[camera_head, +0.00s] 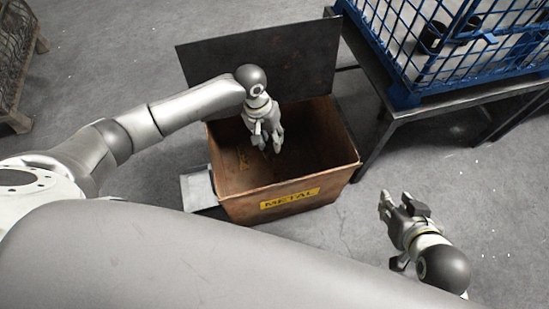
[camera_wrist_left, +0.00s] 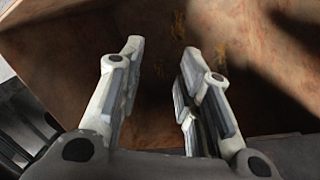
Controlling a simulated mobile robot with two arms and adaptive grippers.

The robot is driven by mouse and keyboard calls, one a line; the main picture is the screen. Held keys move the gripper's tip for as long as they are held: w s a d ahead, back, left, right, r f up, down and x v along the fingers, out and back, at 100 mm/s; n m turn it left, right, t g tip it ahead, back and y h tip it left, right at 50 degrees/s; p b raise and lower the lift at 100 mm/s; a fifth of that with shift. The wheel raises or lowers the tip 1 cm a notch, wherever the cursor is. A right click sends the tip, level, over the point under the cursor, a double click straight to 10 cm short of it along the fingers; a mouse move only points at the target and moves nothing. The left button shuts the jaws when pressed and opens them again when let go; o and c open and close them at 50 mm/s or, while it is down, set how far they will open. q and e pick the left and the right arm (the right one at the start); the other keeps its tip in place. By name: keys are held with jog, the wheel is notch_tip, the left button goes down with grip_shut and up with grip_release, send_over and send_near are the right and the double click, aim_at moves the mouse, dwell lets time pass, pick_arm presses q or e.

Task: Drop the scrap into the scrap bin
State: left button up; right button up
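The scrap bin (camera_head: 290,197) is an open, rusty brown box with a yellow METAL label on its front. My left gripper (camera_head: 270,148) points down over the bin's opening, toward its left half. In the left wrist view my left gripper (camera_wrist_left: 163,60) has its fingers apart with nothing between them, and the bin's brown inside (camera_wrist_left: 255,60) lies beyond. No piece of scrap can be made out; the bin's floor is in dark shadow. My right gripper (camera_head: 384,204) is to the right of the bin above the floor, with nothing seen in it; its finger gap is unclear.
A dark panel (camera_head: 300,58) stands behind the bin. A blue wire crate (camera_head: 440,90) with dark parts rests on a metal table (camera_head: 400,116) at upper right. A wire cage (camera_head: 14,60) is at far left. Floor to the right of the bin is clear.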

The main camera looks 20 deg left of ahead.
pick_arm(q)
notch_tip(320, 180, up, 12)
jog(key=a, duration=0.2)
jog(key=shift+a, duration=0.2)
jog(key=shift+f, duration=0.15)
dwell(0.4)
